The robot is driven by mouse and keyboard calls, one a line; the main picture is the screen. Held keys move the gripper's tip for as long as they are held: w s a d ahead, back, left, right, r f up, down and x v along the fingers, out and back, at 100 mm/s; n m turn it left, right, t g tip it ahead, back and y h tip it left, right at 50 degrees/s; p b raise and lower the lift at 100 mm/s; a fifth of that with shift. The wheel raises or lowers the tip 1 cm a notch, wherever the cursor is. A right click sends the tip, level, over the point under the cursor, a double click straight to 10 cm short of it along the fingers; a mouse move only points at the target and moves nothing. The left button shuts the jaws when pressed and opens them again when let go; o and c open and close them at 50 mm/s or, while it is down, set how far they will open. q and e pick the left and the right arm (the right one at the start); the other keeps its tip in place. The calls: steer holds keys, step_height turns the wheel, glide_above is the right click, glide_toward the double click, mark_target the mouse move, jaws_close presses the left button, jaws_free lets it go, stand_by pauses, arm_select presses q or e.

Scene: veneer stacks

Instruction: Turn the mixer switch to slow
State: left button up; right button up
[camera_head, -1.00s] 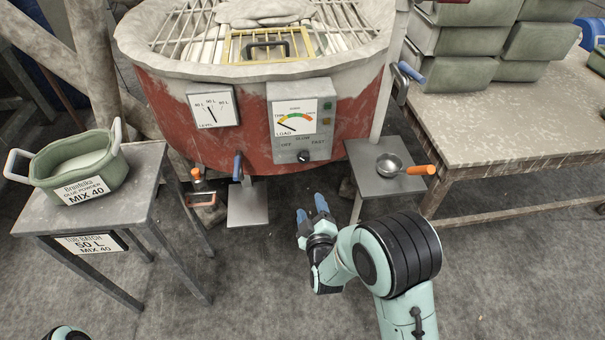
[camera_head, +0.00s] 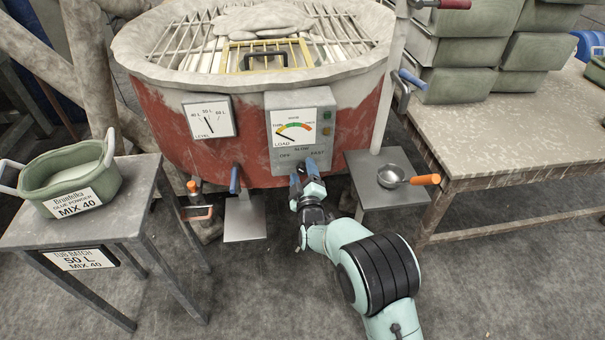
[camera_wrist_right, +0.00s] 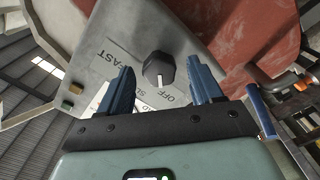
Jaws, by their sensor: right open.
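The mixer is a large red drum (camera_head: 165,120) with a grey control box (camera_head: 298,99) on its front. The box carries a load dial (camera_head: 294,127) and the labels OFF, SLOW and FAST. The black switch knob (camera_wrist_right: 158,69) shows in the right wrist view between the two blue fingertips, a little beyond them; no contact shows. In the head view my right gripper hides the knob. My right gripper (camera_head: 302,180) is open and empty just in front of the box's lower part; its fingers also show in the right wrist view (camera_wrist_right: 160,88). My left gripper is not in view.
A level gauge (camera_head: 208,119) sits left of the box. A blue-handled lever (camera_head: 235,180) stands below the drum. A small shelf (camera_head: 370,195) with a metal scoop (camera_head: 391,176) is at right. A green tub (camera_head: 75,180) stands on a side table at left.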

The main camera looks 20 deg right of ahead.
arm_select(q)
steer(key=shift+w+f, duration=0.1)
arm_select(e)
steer(key=shift+w, duration=0.35)
steer(key=c, duration=1.1)
steer(key=shift+o, duration=0.2)
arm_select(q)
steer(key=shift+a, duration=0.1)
